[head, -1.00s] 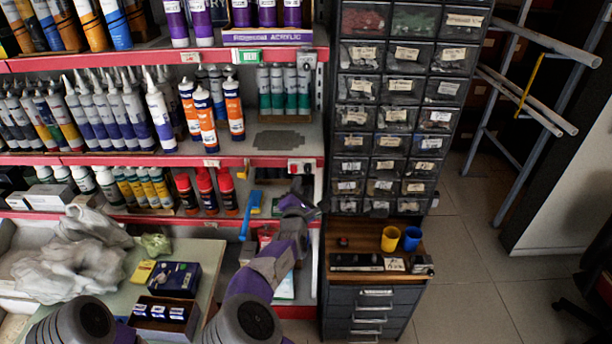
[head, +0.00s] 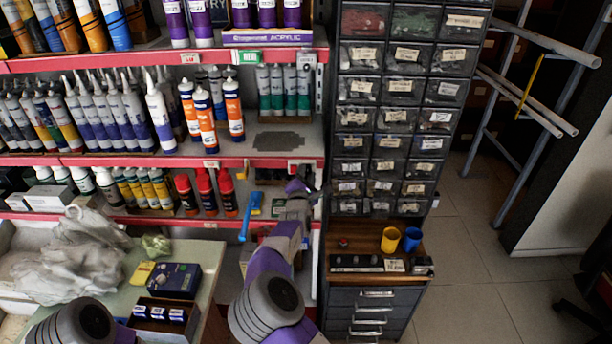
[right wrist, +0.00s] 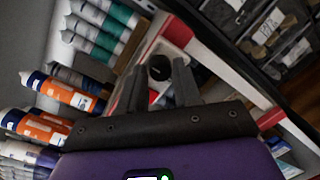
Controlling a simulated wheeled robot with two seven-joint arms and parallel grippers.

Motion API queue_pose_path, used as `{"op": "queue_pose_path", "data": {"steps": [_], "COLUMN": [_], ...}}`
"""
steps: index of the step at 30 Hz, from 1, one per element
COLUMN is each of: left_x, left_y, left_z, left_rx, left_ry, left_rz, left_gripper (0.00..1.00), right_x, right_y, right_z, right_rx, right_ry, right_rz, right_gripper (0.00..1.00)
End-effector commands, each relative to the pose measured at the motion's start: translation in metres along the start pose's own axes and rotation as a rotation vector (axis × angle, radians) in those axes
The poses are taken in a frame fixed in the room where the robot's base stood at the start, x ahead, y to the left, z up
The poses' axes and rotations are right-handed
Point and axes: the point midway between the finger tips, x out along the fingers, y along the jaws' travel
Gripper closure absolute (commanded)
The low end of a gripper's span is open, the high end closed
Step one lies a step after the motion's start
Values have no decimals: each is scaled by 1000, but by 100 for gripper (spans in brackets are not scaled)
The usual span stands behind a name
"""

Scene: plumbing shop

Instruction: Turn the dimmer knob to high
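The dimmer is a small white plate (head: 296,164) on the red shelf edge, left of the drawer cabinet; my right gripper partly hides it in the head view. In the right wrist view, its dark round knob (right wrist: 160,67) shows between my fingertips, with a bit of red below it. My right gripper (head: 300,186) is at the plate. In the right wrist view the right gripper (right wrist: 160,72) has its fingers apart, on either side of the knob; I cannot tell whether they touch it. The knob's pointer and marks are not readable. My left gripper is out of view.
Tubes (head: 205,118) and red-capped bottles (head: 205,190) fill the shelves left of the gripper. A blue-handled tool (head: 249,215) hangs nearby. The drawer cabinet (head: 390,140) stands close on the right, above a wooden top with yellow (head: 390,239) and blue cups (head: 412,239).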

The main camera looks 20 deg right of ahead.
Motion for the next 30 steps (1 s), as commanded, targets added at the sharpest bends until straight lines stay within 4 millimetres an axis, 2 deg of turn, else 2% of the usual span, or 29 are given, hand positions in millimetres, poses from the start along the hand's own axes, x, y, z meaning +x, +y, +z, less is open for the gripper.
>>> {"op": "queue_pose_path", "data": {"steps": [1, 6, 17, 30], "left_x": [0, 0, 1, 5], "left_y": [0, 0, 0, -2], "left_z": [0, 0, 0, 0], "left_rx": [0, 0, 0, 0], "left_ry": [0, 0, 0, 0], "left_rz": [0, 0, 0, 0], "left_gripper": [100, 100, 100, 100], "right_x": [0, 0, 0, 0], "right_y": [0, 0, 0, 1], "right_z": [0, 0, 0, 1], "right_rx": [0, 0, 58, 402], "right_ry": [0, 0, 6, 35], "right_rz": [0, 0, -6, -35], "right_gripper": [76, 100, 100, 100]}}
